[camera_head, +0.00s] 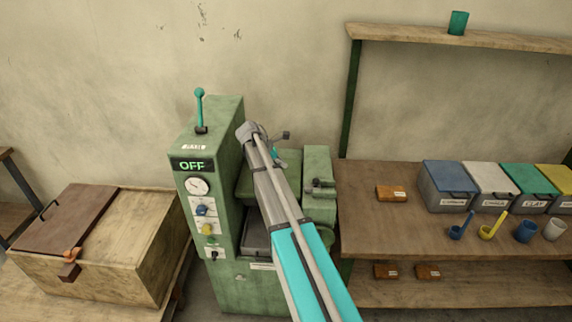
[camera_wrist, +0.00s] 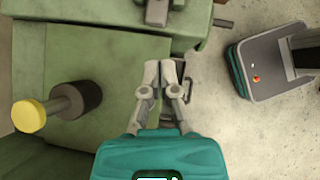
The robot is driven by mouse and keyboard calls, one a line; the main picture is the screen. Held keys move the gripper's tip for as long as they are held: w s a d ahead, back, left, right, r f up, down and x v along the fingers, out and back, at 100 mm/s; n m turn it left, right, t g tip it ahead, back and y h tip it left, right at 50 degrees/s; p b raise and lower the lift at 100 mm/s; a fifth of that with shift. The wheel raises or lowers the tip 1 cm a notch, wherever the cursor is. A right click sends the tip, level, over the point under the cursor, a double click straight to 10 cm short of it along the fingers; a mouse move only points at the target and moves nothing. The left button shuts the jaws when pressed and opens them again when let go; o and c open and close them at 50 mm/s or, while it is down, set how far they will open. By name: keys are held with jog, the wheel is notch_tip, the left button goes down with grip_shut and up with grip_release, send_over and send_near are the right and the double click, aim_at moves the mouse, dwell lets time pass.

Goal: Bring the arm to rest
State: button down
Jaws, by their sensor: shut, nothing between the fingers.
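My gripper (camera_wrist: 165,66) is shut, with its two grey fingertips together and nothing between them, in the wrist view. It hangs close to the green machine (camera_wrist: 90,40); I cannot tell whether it touches it. In the head view my arm reaches up from the bottom, in front of the green machine (camera_head: 223,140), and bends at its top. There the gripper is mostly hidden behind my arm link; only a small teal part shows.
The machine's panel reads OFF; a teal lever (camera_head: 199,108) stands on top. In the wrist view a yellow knob (camera_wrist: 28,115) sticks out. A wooden box (camera_head: 125,245) is left. The workbench (camera_head: 375,230) at right bears lidded bins (camera_head: 447,187), scoops and cups.

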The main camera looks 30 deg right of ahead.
dwell(0.6)
jog(key=s+a+f+m+t+y+b, duration=0.1)
jog(key=s+a+f+m+y, duration=0.2)
jog(key=s+a+m, duration=0.4)
jog(key=s+a+f+m+t+y+b, duration=0.1)
jog(key=s+a+f+m+y, duration=0.3)
jog(key=s+a, duration=1.2)
jog(key=s+m+b, duration=0.1)
jog(key=s+m, duration=0.2)
jog(key=shift+s+a+f+t, duration=0.15)
jog(key=shift+a+f+t, duration=0.05)
jog(key=shift+a+t, duration=0.15)
